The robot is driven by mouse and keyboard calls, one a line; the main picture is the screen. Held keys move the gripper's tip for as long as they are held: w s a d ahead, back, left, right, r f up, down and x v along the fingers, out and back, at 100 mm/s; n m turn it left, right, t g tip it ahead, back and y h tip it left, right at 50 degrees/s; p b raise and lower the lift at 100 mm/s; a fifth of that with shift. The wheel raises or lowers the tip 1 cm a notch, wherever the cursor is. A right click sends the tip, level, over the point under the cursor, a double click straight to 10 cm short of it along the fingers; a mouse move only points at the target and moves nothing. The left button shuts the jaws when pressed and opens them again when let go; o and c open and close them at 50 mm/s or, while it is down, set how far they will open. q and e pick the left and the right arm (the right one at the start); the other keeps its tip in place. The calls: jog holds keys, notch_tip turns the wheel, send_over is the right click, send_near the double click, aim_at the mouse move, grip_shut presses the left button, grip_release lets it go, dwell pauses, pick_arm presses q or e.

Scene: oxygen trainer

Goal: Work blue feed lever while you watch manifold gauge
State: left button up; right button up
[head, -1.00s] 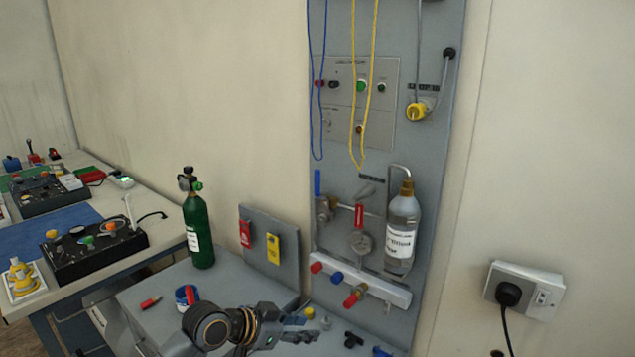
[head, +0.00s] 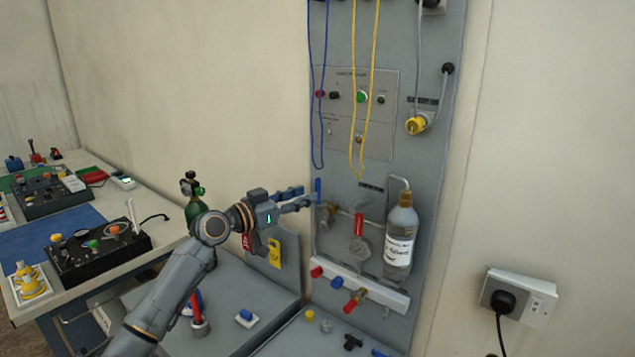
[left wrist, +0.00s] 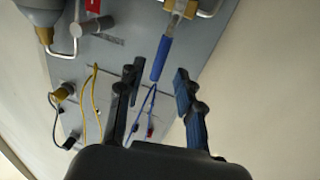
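The blue feed lever (head: 318,189) points upright on the brass valve at the left edge of the grey wall panel. My left gripper (head: 303,198) is just left of it with fingers spread. In the left wrist view the blue lever (left wrist: 161,58) lies between the two fingertips (left wrist: 159,85), with gaps on both sides and no clear contact. The manifold gauge (head: 360,249) is a round dial below the red lever (head: 359,223); its reading is too small to make out. My right gripper is not in view.
A labelled clear bottle (head: 401,240) hangs right of the gauge. Blue cords (head: 314,120) and yellow cords (head: 353,130) hang above. The outlet manifold (head: 390,295) sits below. A green cylinder (head: 194,205) stands partly behind my left arm.

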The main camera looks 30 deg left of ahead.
aim_at(318, 191)
pick_arm(q)
jog(key=p+x, duration=0.1)
jog(key=x, duration=0.4)
jog(key=shift+w, duration=0.2)
grip_shut()
